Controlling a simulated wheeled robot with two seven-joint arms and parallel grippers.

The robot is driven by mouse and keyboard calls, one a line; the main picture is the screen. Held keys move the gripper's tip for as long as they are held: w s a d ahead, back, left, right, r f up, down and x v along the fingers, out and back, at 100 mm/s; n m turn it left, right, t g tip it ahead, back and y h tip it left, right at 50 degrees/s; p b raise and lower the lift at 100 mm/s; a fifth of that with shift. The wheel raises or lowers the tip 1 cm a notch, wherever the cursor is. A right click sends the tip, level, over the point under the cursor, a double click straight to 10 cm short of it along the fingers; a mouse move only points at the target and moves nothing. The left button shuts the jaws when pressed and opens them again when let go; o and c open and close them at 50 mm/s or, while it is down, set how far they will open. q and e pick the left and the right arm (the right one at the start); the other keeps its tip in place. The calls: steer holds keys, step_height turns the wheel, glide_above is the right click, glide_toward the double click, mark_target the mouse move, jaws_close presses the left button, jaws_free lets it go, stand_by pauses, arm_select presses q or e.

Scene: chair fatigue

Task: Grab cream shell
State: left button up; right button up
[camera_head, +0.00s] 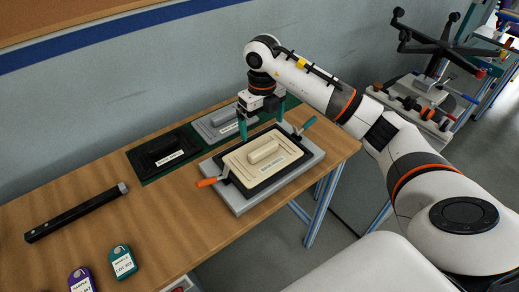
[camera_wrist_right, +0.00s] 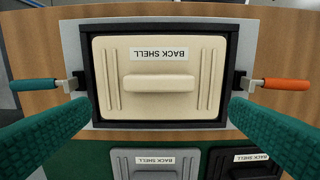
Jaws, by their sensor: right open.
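The cream shell (camera_head: 245,167), labelled BACK SHELL, lies flat in a black frame on a grey fixture (camera_head: 303,160). It has a raised bar across its middle. It also fills the centre of the right wrist view (camera_wrist_right: 158,98). My right gripper (camera_head: 262,123) is open and empty, fingers down, above the far side of the fixture. In the right wrist view its teal fingers (camera_wrist_right: 160,135) are spread wide on either side of the shell, apart from it. My left gripper is not in view.
An orange-handled clamp (camera_head: 207,182) and a teal-handled clamp (camera_head: 308,124) flank the fixture. A black shell (camera_head: 160,153) and a grey shell (camera_head: 216,122) lie on a green mat behind. A black bar (camera_head: 75,212) and sample tags (camera_head: 122,262) lie to the left.

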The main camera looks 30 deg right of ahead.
mark_target(263, 148)
steer(key=f, duration=0.1)
steer(key=f+p, duration=0.1)
steer(key=f, duration=0.1)
steer(key=shift+s+f, duration=0.2)
steer(key=shift+s, duration=0.15)
steer(key=shift+w+f+p, duration=0.15)
steer(key=shift+f+p, duration=0.2)
steer(key=shift+f, duration=0.3)
step_height(263, 148, down, 4)
steer(key=shift+d+r+p, duration=0.1)
steer(key=shift+r+p, duration=0.15)
steer(key=shift+p, duration=0.65)
steer(key=shift+f, duration=0.45)
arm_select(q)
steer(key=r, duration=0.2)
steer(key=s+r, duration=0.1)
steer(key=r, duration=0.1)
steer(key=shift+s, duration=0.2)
arm_select(e)
steer(key=shift+c, duration=0.2)
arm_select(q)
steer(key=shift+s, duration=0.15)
arm_select(e)
steer(key=c, duration=0.8)
